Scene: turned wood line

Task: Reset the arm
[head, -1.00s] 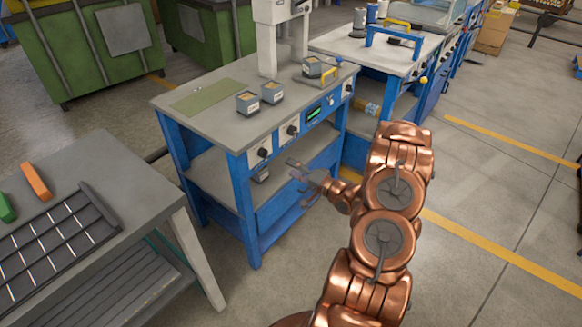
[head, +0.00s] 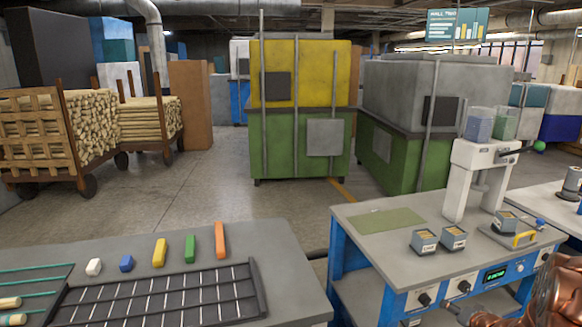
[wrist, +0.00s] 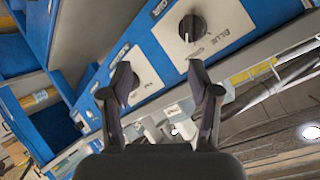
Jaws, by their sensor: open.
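My gripper (wrist: 160,78) is open in the wrist view, its two dark fingers apart with nothing between them. Beyond the fingers is the blue-and-white front panel (wrist: 185,48) of the machine bench, with a black knob (wrist: 192,28) ahead and another knob partly behind the left finger. In the head view my copper arm shows at the bottom right corner, in front of the blue bench (head: 345,250). Only a part of the gripper shows there, at the lower edge.
The bench top holds two small grey boxes (head: 424,241), a green mat (head: 380,221) and a white press (head: 472,180). At left, a grey table (head: 285,262) carries a slotted dark tray (head: 257,288) and several coloured blocks (head: 160,252). Open floor lies behind it.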

